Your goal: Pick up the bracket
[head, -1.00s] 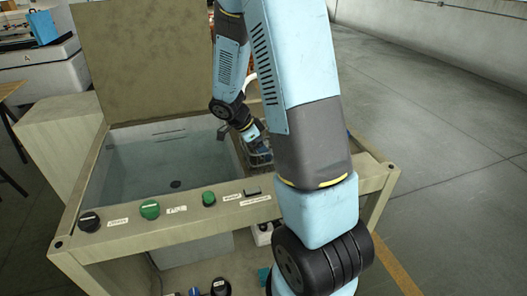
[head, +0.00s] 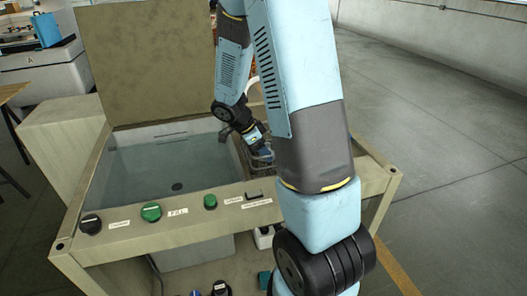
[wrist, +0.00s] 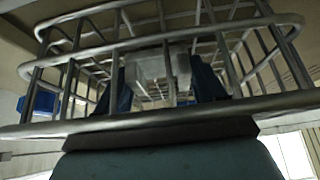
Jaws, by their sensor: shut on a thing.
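In the wrist view a pale grey metal piece, which looks like the bracket (wrist: 162,66), sits between the two dark blue fingers of my gripper (wrist: 163,82). The gripper is shut on it. Wire bars of a basket (wrist: 200,106) cross in front of the fingers and partly hide them and the piece. In the head view my gripper (head: 262,153) is low beside the right side of the tank, at the wire basket. The bracket cannot be made out there, and my arm covers much of the basket.
A water-filled tank (head: 165,170) lies left of my gripper, with a raised panel (head: 150,60) behind it. Knobs and a green button (head: 151,212) line its front rim (head: 180,228). Open floor (head: 450,160) lies to the right.

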